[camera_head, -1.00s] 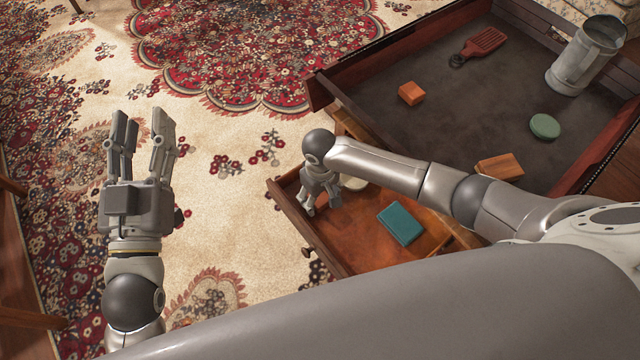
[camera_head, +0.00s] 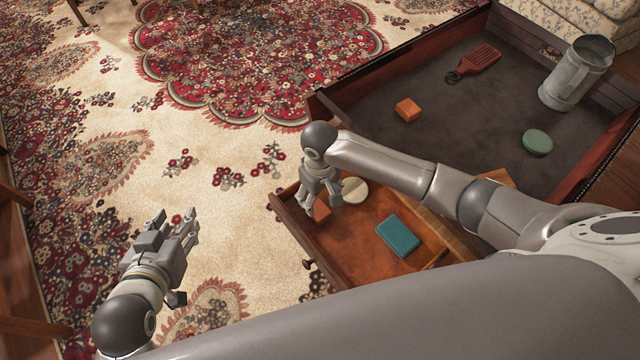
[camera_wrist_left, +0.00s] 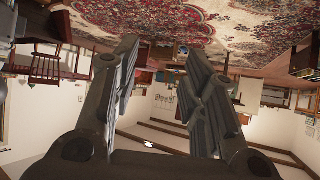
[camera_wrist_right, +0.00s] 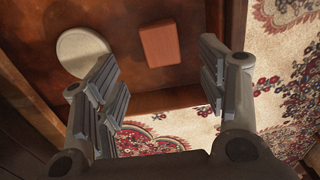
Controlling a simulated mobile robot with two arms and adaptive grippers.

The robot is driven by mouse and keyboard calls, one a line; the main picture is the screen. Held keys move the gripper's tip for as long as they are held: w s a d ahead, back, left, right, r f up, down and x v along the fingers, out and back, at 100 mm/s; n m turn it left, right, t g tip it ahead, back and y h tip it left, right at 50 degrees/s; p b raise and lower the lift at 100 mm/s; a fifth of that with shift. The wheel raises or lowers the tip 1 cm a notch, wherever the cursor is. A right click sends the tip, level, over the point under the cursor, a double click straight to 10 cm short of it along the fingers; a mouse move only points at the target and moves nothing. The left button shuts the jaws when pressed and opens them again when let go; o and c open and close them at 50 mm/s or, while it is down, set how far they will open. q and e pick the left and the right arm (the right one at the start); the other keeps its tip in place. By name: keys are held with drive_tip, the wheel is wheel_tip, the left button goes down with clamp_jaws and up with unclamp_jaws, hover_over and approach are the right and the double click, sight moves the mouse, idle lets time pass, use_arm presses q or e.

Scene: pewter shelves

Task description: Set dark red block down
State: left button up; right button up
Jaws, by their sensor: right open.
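The dark red block (camera_head: 321,210) lies in the open drawer, near its left corner; the right wrist view shows it (camera_wrist_right: 160,43) flat on the drawer floor. My right gripper (camera_head: 322,202) is over that corner, pointing down, open and empty. In its wrist view the block lies beyond the fingertips, apart from them. My left gripper (camera_head: 178,228) is open and empty over the carpet, left of the drawer.
The drawer (camera_head: 345,255) also holds a pale round disc (camera_head: 355,190) beside the block and a teal box (camera_head: 398,236). The large tray behind holds an orange block (camera_head: 408,110), a red brush (camera_head: 478,60), a green disc (camera_head: 537,143) and a metal pitcher (camera_head: 575,75).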

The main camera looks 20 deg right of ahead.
drive_tip(key=s+a+r+t+y+p, duration=0.1)
drive_tip(key=s+a+r+t+y, duration=0.25)
drive_tip(key=s+a+r, duration=0.3)
use_arm(q)
drive_tip(key=s+a+f+g+y, duration=0.1)
drive_tip(key=s+a+f+g, duration=0.1)
drive_tip(key=s+f+g, duration=0.1)
drive_tip(key=shift+s+f+g, duration=0.3)
drive_tip(key=shift+s+f, duration=0.15)
drive_tip(key=shift+s, duration=0.75)
use_arm(e)
drive_tip(key=s+d+r+m+t+h, duration=0.1)
drive_tip(key=s+d+r+t, duration=0.3)
drive_tip(key=d, duration=0.8)
wheel_tip(320, 180, up, 2)
drive_tip(key=shift+s+r+m+h, duration=0.1)
drive_tip(key=shift+s+m+h, duration=0.3)
drive_tip(key=shift+s+h, duration=0.25)
